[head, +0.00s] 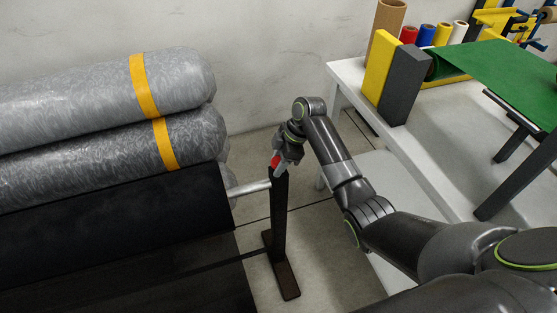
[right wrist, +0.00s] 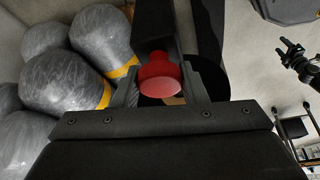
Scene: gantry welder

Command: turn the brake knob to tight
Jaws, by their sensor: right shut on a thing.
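The red brake knob (head: 276,162) is near the top of a dark upright post (head: 279,215), by the end of a metal bar. My right gripper (head: 281,161) is at the knob and shut on it. In the right wrist view, the red knob (right wrist: 160,78) sits between the two fingers of my right gripper (right wrist: 165,88). No turn mark on the knob can be read. My left gripper is not in the head view. A small dark gripper shape (right wrist: 298,64) at the right edge of the right wrist view looks like mine; its jaws are too small to read.
Wrapped grey rolls (head: 105,85) with yellow bands lie at left above a black bed (head: 120,225). A metal bar (head: 250,187) runs from it to the post. A white table (head: 350,88) with a green sheet (head: 495,75) stands at right. Bare floor (head: 325,255) lies between.

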